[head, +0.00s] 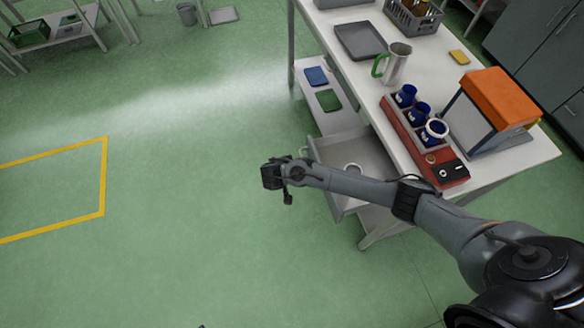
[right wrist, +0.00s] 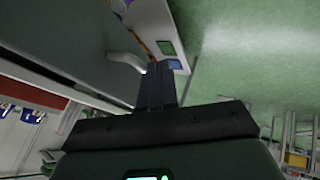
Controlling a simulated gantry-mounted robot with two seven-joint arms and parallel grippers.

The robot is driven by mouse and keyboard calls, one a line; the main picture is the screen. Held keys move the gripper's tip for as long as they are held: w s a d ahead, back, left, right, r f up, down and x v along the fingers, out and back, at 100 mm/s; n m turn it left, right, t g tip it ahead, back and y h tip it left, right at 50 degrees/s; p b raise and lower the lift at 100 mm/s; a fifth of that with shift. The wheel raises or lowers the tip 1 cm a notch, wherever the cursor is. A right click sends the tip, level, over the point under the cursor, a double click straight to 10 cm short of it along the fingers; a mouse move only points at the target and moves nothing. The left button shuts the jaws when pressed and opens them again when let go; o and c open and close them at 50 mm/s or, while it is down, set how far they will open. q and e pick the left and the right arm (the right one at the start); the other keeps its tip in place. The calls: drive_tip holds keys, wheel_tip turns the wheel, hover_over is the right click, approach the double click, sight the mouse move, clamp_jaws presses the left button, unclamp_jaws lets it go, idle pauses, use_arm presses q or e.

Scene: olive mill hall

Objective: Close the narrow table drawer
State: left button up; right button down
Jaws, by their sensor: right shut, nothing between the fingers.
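The narrow table drawer (head: 376,158) is pulled out from under the white worktable (head: 440,60), and its open inside shows. A small round pale item lies in it, partly hidden by my right arm. My right gripper (head: 283,184) is in front of the drawer's outer end, over the green floor. In the right wrist view my right gripper (right wrist: 157,84) has its dark fingers together with nothing between them. The drawer's pale handle (right wrist: 126,61) is just left of the fingertips; I cannot tell whether they touch. My left gripper is out of view.
On the worktable stand a red rack (head: 398,120) with blue cups, an orange-topped box (head: 500,97), a metal jug (head: 397,64) and a grey tray (head: 360,40). A lower shelf (head: 327,115) holds blue and green items. The floor left of the drawer is clear.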

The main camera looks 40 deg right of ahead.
drive_tip(key=shift+d, duration=0.1)
idle(0.3)
drive_tip(key=p, duration=0.9)
approach(361, 155)
drive_tip(key=d+f, duration=0.1)
drive_tip(key=d, duration=0.1)
drive_tip(key=w+d+f, duration=0.1)
drive_tip(key=d, duration=0.1)
drive_tip(key=w+d, duration=0.1)
drive_tip(key=d, duration=0.1)
drive_tip(key=shift+f, duration=0.4)
drive_tip(key=shift+s+d+f, duration=0.1)
drive_tip(key=shift+s+d, duration=0.05)
drive_tip(key=shift+d, duration=0.45)
